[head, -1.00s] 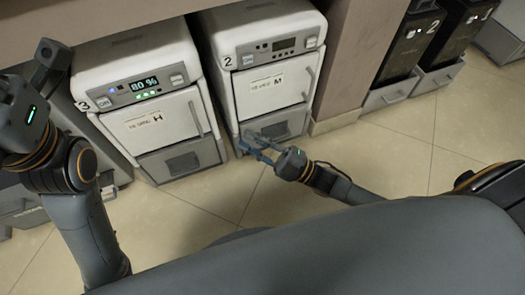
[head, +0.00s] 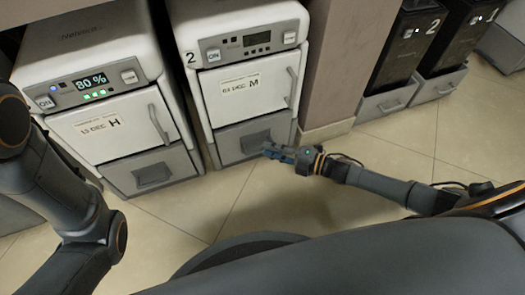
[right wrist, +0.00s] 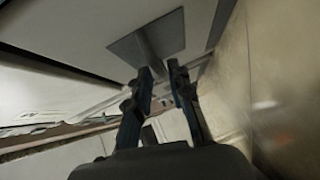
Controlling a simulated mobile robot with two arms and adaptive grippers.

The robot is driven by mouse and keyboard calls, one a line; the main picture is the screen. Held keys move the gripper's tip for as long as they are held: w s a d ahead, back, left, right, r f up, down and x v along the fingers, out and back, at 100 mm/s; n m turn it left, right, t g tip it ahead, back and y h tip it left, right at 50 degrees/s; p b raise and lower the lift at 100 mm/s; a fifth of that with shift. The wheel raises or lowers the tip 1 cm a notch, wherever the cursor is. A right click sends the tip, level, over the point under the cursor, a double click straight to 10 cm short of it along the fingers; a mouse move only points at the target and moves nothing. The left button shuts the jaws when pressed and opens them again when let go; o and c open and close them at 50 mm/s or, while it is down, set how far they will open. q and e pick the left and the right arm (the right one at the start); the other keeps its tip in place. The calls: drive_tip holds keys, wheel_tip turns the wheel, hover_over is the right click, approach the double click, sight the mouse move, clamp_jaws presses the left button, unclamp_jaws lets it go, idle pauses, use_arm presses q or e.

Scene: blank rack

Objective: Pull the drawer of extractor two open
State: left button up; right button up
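Extractor two (head: 240,80) is the white unit marked 2 in the head view. Its grey drawer (head: 228,146) at the bottom looks shut, with a dark recessed pull (head: 255,141) in its front. My right gripper (head: 270,152) is just in front of the drawer's lower right part. In the right wrist view the two fingers (right wrist: 161,74) are a little apart with nothing seen between them. Their tips point at a dark recessed panel with a grey bar (right wrist: 149,42); I cannot tell whether they touch it. My left gripper is out of view; only its arm shows.
Extractor three (head: 110,110) with a lit display stands just left of extractor two. A wall pillar (head: 340,65) is on the right, with black units (head: 400,50) beyond it. The tiled floor (head: 290,205) in front is clear.

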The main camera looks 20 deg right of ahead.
drive_tip(key=shift+b+x, duration=0.5)
drive_tip(key=shift+x, duration=1.15)
clamp_jaws()
